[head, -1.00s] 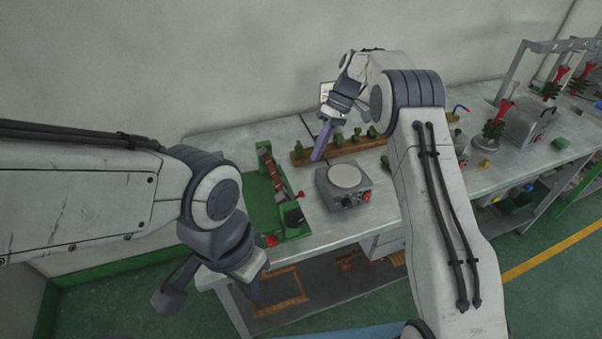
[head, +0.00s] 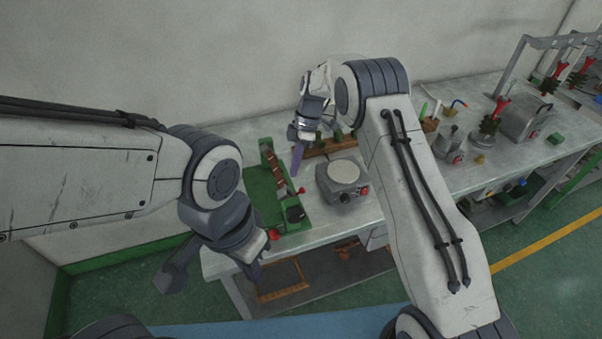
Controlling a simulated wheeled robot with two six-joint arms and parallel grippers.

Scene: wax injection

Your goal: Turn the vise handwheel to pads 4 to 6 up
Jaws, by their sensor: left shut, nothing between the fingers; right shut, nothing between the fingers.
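The green vise fixture (head: 262,188) is at the left end of the workbench, with a row of brown pads (head: 274,166) along it. Pad numbers are too small to read. My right gripper (head: 297,162) is shut and empty, its purple fingers pointing down above the bench, between the vise and the grey round-topped device.
The grey round-topped device (head: 342,181) stands right of the vise. A wooden rack (head: 330,146) lies behind it, partly hidden by my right arm. A grey machine (head: 523,120) and red-topped dark green trees (head: 491,122) are further right. A shelf with wooden frames is below the bench (head: 225,262).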

